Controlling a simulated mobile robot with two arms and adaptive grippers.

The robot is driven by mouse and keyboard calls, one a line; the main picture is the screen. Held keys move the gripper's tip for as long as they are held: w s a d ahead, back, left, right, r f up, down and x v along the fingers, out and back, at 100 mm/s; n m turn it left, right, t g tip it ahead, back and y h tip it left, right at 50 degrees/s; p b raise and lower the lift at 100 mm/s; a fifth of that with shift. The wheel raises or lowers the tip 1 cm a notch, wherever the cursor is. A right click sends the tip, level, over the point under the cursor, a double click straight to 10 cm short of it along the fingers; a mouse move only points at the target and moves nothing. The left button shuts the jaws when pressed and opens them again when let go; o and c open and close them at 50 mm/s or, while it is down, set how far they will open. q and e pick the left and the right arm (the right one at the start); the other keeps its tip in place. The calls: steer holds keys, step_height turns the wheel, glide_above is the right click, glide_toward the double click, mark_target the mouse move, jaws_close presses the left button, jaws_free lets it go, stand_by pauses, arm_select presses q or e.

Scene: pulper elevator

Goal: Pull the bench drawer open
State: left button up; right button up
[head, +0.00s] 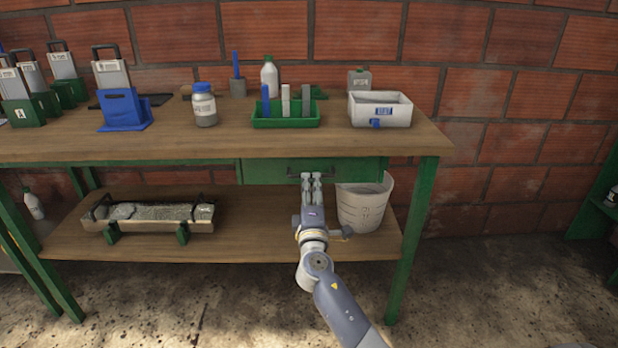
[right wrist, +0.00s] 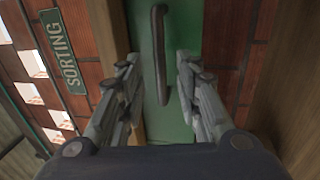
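The bench drawer (head: 262,173) has a green front under the worktop and looks shut. Its dark bar handle (head: 340,172) is partly hidden behind my right gripper (head: 311,178). In the right wrist view the handle (right wrist: 159,45) stands out from the green drawer front (right wrist: 183,25). My right gripper (right wrist: 158,72) is open there, its fingers on either side of the handle's near end. No finger clearly touches the handle. My left gripper is not in view.
The wooden bench (head: 160,145) holds a green tray (head: 286,122), a white bin (head: 380,110) and a blue-lidded jar (head: 204,105). On the lower shelf stand a white bucket (head: 363,205), close to my right arm, and a long trough (head: 150,224).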

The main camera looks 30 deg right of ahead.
mark_target(311, 176)
steer(key=shift+x, duration=2.4)
steer(key=shift+f, duration=0.1)
jaws_close()
